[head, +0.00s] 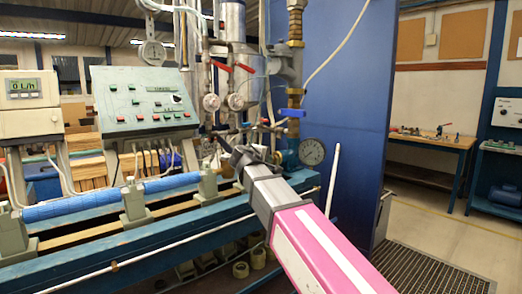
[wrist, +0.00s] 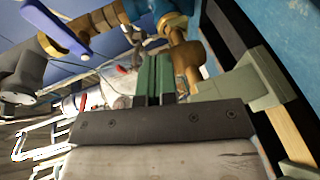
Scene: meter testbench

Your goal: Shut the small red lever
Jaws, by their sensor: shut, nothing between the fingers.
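Two red levers show on the pipework in the head view, one at the left (head: 220,68) and one at the right (head: 246,68). I cannot tell which is the small one the task names. In the wrist view, small red parts (wrist: 83,102) show beyond the gripper, too small to make out clearly. My gripper (head: 222,143) is below the red levers, among the lower pipes, apart from them. In the wrist view, the green fingers of my gripper (wrist: 155,76) are together with nothing held. The lower pipe fittings are partly hidden by my arm.
A blue valve handle (head: 291,113) on brass pipe stands right of my gripper; it also shows in the wrist view (wrist: 57,24). Floor at right is clear.

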